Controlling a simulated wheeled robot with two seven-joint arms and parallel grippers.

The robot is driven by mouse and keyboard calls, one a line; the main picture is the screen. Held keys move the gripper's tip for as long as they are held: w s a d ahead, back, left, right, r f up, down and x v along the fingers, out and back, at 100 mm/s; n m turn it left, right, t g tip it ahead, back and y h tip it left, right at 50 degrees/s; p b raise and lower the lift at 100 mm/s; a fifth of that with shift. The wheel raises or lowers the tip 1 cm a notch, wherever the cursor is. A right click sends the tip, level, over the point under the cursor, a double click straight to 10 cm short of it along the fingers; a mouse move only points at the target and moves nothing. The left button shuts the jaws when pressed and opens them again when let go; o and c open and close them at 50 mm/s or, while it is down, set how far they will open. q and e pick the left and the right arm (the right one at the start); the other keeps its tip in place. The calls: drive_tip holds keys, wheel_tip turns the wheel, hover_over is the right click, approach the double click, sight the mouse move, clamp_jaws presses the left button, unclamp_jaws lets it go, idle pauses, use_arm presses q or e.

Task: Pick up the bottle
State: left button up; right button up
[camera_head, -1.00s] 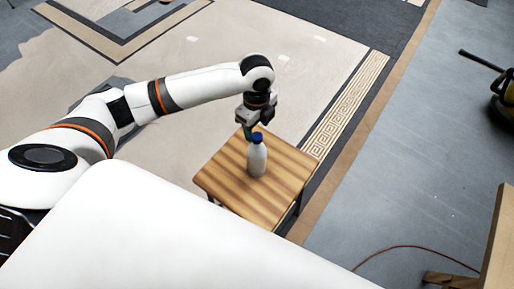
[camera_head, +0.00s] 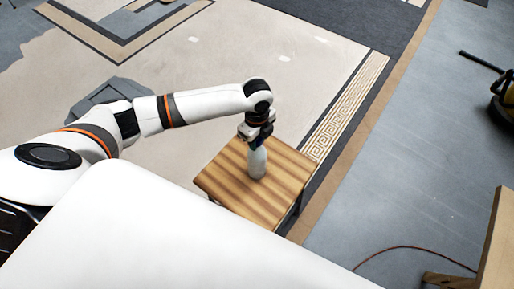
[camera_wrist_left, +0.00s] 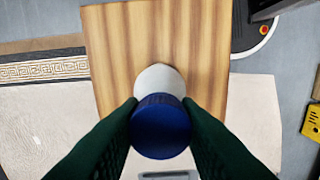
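The bottle (camera_head: 258,163) is white with a blue cap and stands upright on a small wooden table. The wrist view shows its blue cap (camera_wrist_left: 161,126) from above, with the white shoulder behind it. My left gripper (camera_head: 256,141) points down over the bottle's top. In the wrist view its dark green fingers (camera_wrist_left: 161,103) lie along both sides of the cap, with no clear gap, and look shut on it. In the head view the gripper hides most of the cap. My right gripper is not in view.
The striped wooden table (camera_head: 225,175) has free room around the bottle. A patterned carpet (camera_head: 345,110) lies around and behind it. A yellow and black object (camera_head: 503,108) is at the far right. A wooden piece (camera_head: 497,245) and a red cable (camera_head: 410,247) are at lower right.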

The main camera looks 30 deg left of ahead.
use_arm(q)
clamp_jaws()
